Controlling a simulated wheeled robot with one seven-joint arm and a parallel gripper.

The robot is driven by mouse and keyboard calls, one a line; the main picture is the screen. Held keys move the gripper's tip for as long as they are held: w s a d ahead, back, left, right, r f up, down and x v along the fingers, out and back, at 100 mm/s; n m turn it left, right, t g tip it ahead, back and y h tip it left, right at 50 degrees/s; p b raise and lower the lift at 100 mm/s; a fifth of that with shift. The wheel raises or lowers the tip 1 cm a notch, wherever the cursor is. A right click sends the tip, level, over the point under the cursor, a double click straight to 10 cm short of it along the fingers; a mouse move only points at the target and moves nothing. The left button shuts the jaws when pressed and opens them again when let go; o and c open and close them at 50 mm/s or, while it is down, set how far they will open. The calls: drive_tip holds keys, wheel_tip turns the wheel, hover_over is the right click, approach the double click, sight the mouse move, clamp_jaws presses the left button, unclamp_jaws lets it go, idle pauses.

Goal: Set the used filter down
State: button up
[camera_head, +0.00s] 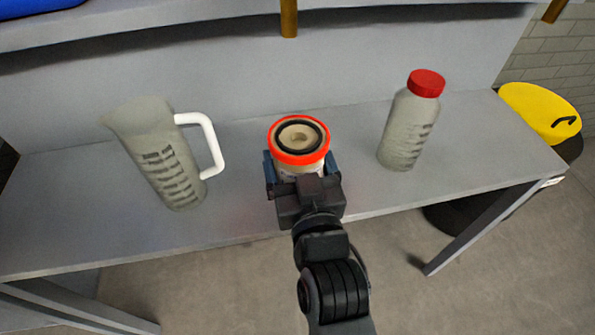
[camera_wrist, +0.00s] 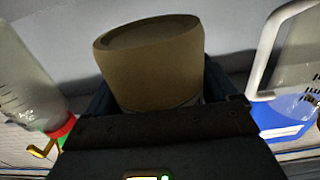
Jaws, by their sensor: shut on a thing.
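The used filter (camera_head: 299,136) is a short cylinder with an orange-red rim, a black ring and a tan centre with a hole. It is at the middle of the grey bench (camera_head: 80,200) in the head view. My gripper (camera_head: 300,165) is shut on it, with one finger on each side. In the wrist view the filter (camera_wrist: 152,65) shows as a tan-brown cylinder between the fingers. I cannot tell whether its base touches the bench top, because my gripper hides its lower part.
A grey measuring jug (camera_head: 160,150) with a white handle stands left of the filter. A translucent bottle (camera_head: 408,125) with a red cap stands to the right. A yellow-lidded bin (camera_head: 540,110) is beyond the bench's right end. Bench space on both sides of the filter is clear.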

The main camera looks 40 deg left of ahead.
drive_tip(key=shift+f+b, duration=0.3)
drive_tip(key=shift+f, duration=1.4)
drive_tip(key=shift+f, duration=0.2)
drive_tip(key=o, duration=1.3)
drive_tip(key=shift+s+d+r, duration=0.1)
drive_tip(key=s+d+f+m+t+h+b, duration=0.15)
drive_tip(key=s+d, duration=0.25)
drive_tip(key=d, duration=0.6)
drive_tip(key=s+d+f+m+t+h, duration=0.1)
drive_tip(key=s+d+m+h, duration=0.3)
drive_tip(key=d, duration=0.6)
drive_tip(key=s+d+f+n+t+h+b, duration=0.15)
drive_tip(key=s+d, duration=0.35)
drive_tip(key=d, duration=0.6)
drive_tip(key=s+d+r+m+h, duration=0.2)
drive_tip(key=s+d+m+h, duration=0.1)
drive_tip(key=s+d, duration=0.3)
drive_tip(key=s+d+r+m+h, duration=0.3)
drive_tip(key=s+d, duration=0.3)
drive_tip(key=s, duration=0.3)
drive_tip(key=shift+g+h+p, duration=0.4)
drive_tip(key=shift+p, duration=0.05)
